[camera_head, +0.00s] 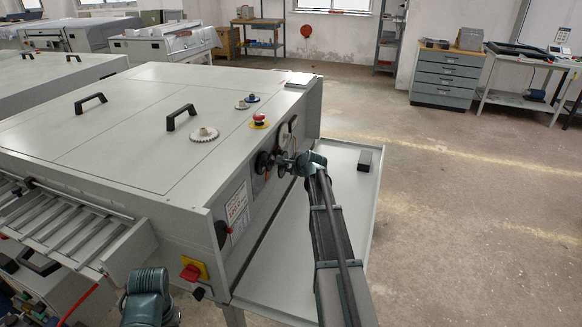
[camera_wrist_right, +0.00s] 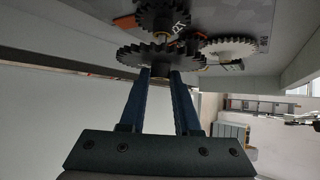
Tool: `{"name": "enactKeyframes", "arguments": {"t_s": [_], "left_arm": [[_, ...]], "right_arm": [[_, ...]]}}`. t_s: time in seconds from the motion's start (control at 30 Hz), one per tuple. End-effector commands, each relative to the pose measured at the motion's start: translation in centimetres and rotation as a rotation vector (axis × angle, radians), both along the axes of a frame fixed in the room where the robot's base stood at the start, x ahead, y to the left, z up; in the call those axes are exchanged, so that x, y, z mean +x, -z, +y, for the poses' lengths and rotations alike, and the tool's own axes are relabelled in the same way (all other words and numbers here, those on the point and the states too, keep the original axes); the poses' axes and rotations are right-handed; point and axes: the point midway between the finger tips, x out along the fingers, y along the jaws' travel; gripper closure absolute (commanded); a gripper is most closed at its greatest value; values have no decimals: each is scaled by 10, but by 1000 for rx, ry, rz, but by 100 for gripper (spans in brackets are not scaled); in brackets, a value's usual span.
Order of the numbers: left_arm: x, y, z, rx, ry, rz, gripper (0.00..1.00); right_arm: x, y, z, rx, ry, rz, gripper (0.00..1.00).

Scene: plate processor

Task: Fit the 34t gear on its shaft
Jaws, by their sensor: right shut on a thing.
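My right gripper (camera_wrist_right: 162,73) is shut on the hub of a large dark toothed gear (camera_wrist_right: 135,57), which I take to be the 34t gear. The gear is close to the panel, and I cannot tell whether it is on a shaft. A smaller dark gear (camera_wrist_right: 165,17) is directly above it in the right wrist view, and a pale gear (camera_wrist_right: 229,47) is at its right. In the head view my right gripper (camera_head: 288,163) is at the machine's side, beside dark round parts (camera_head: 264,162). My left gripper is not in view; only part of that arm shows at the bottom.
The grey machine (camera_head: 130,150) carries black handles, a pale gear (camera_head: 204,134), a red-and-yellow button (camera_head: 259,121) and small blue-topped parts (camera_head: 252,98). A side shelf (camera_head: 340,200) holds a dark block (camera_head: 365,160).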

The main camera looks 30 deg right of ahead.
Motion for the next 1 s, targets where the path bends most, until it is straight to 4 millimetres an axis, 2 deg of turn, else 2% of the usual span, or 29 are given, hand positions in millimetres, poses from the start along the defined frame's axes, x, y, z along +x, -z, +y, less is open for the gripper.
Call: {"name": "enactKeyframes", "arguments": {"t_s": [1.0], "left_arm": [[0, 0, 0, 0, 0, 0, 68]], "right_arm": [[19, 0, 16, -2, -1, 0, 100]]}}
